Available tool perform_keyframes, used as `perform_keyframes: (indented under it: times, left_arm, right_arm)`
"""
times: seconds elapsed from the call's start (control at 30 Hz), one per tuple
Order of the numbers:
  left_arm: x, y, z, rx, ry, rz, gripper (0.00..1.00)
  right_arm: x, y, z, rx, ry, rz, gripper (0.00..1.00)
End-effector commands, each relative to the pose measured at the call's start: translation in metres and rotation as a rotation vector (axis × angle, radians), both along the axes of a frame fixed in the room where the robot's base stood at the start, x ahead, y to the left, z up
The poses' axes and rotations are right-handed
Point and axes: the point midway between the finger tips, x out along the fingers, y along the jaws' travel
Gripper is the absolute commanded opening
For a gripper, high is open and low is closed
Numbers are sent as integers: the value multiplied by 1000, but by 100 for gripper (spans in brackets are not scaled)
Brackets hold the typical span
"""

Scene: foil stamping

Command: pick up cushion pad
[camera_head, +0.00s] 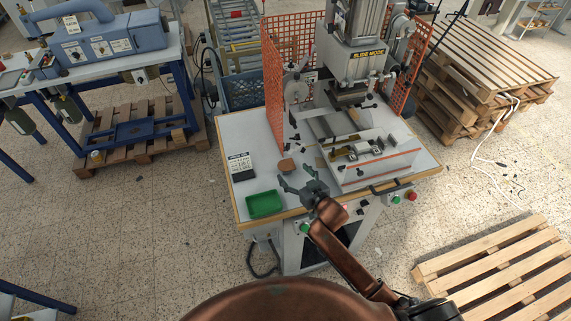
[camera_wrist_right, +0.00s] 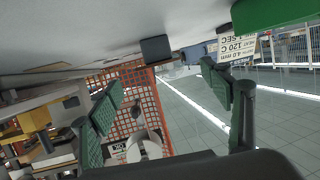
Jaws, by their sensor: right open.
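A small brown block, which looks like the cushion pad (camera_head: 286,165), lies on the light tabletop near its front left part, behind the green tray. My left gripper is not in view.
The green tray (camera_head: 265,204) sits left of my right gripper; its edge shows in the wrist view (camera_wrist_right: 270,12). A label stand (camera_head: 240,166) stands behind it. The stamping press (camera_head: 362,60) and a white fixture (camera_head: 375,160) are right of the pad. An orange mesh guard (camera_head: 272,75) rises behind.

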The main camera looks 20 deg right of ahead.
Motion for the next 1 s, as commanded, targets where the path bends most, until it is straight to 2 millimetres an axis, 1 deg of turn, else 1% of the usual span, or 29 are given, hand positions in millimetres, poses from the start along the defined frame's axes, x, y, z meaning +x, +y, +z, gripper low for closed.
perform_keyframes:
  times: [0.03, 0.13, 0.23, 0.3, 0.5, 0.6, 1.0]
  left_arm:
    - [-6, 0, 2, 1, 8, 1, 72]
    - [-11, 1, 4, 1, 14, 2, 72]
    - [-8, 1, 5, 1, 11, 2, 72]
    - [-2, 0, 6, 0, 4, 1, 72]
    - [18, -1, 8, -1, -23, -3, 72]
    - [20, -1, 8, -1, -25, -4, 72]
    - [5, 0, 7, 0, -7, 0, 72]
  right_arm:
    - [6, 1, -1, 1, 0, -1, 72]
    - [20, 4, -5, 0, 0, -2, 72]
    - [33, 6, -10, 0, 1, -2, 72]
    - [39, 8, -12, 1, 0, -1, 72]
    - [44, 11, -15, 1, 0, 0, 72]
    - [44, 11, -15, 1, 0, 2, 72]
    - [44, 11, -14, 1, 0, 2, 45]
